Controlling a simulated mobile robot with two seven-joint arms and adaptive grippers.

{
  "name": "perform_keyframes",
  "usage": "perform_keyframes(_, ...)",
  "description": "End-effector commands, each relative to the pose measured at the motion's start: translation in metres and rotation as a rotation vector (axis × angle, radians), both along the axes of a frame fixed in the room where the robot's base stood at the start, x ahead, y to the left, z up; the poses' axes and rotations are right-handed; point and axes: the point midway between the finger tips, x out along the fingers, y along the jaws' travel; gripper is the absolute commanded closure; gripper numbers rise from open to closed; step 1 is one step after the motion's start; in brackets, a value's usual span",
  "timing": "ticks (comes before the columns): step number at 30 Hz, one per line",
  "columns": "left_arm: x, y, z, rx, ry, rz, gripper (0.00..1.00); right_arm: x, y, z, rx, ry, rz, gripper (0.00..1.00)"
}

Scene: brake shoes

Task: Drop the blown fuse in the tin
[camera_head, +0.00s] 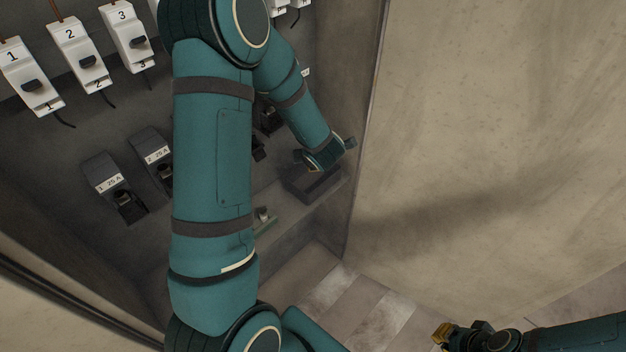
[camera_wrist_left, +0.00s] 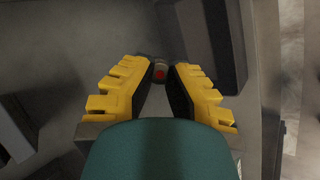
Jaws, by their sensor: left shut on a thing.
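My left gripper (camera_wrist_left: 160,72) is shut on a small grey fuse (camera_wrist_left: 160,75) with a red mark on its end, held between the yellow fingertips. In the head view my left arm reaches across the panel, and its hand is over or beside a dark open box (camera_head: 322,188), which looks like the tin, on the ledge. The fuse is hidden there. The dark wall at the upper right of the left wrist view may be the same box; I cannot tell surely. My right gripper (camera_head: 444,334) is at the lower right, far from the box; its jaws are unclear.
White numbered breakers (camera_head: 84,58) line the panel top. Black fuse holders labelled 25 A (camera_head: 108,178) sit below them, partly behind my arm. A small green item (camera_head: 265,224) lies on the ledge. A bare wall (camera_head: 490,130) rises close on the right.

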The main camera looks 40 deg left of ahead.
Motion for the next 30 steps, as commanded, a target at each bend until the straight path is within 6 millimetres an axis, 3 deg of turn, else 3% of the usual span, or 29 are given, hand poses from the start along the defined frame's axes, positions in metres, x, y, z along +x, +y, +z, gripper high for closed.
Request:
perform_keyframes(2, 0.0, 0.0, 0.001, 0.001, -0.001, 0.0, 1.0, 0.0, 0.0, 0.001, 0.0, -0.001, 0.0, 1.0)
perform_keyframes(3, 0.0, 0.0, 0.001, 0.001, -0.001, 0.0, 0.75, 0.0, 0.0, 0.001, 0.0, 0.0, 0.0, 1.0)
perform_keyframes(4, 0.0, 0.0, 0.001, 0.0, 0.0, 0.0, 0.64, 0.0, 0.0, 0.001, 0.0, -0.001, 0.0, 1.0)
perform_keyframes(5, 0.0, 0.0, 0.001, 0.0, 0.0, 0.0, 0.6, 0.0, 0.0, 0.001, 0.0, -0.001, 0.0, 1.0)
perform_keyframes(17, -0.002, -0.003, 0.006, 0.0, -0.001, -0.001, 0.6, 0.0, 0.0, 0.001, 0.0, -0.001, 0.0, 1.0)
perform_keyframes(30, -0.036, -0.044, 0.067, 0.001, -0.005, -0.002, 0.6, 0.0, 0.0, 0.001, 0.0, 0.0, 0.0, 1.0)
